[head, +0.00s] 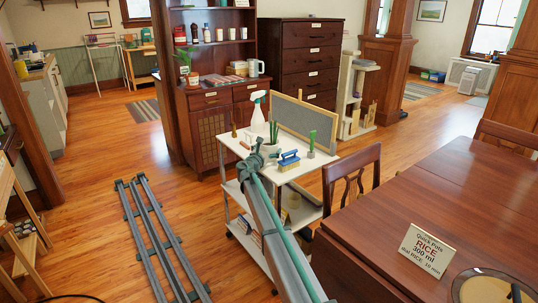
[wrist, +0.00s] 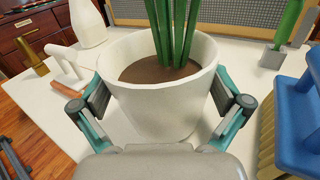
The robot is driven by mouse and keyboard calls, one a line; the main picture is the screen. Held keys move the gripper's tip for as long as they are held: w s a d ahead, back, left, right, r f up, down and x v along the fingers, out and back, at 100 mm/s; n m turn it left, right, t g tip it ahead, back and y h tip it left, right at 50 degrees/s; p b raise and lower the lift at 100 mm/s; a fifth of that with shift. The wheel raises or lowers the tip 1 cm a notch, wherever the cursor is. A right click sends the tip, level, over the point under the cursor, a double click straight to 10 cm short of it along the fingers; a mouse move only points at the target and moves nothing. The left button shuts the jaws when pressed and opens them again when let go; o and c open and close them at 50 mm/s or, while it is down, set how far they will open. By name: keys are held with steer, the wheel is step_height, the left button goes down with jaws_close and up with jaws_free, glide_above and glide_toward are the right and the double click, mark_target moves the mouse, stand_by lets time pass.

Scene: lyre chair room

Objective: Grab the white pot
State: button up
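The white pot (wrist: 165,105), with brown soil and upright green stems, stands upright on the white cart top. In the head view the pot (head: 270,149) is partly hidden behind my arm's end. My gripper (wrist: 162,98) is low at the pot's near side, with one finger at the left and one at the right of it. The fingers are spread wide, with the pads very close to the pot's wall. I cannot tell whether they touch it.
On the white cart (head: 315,164), a blue-handled brush (head: 289,160) is right of the pot and a spray bottle (head: 257,112) behind it. A small green plant (head: 311,145) and a grey panel (head: 304,120) stand behind. A chair (head: 352,175) and table (head: 450,200) are at right.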

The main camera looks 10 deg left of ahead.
steer(key=c, duration=1)
steer(key=shift+r, duration=0.1)
steer(key=shift+c, duration=0.2)
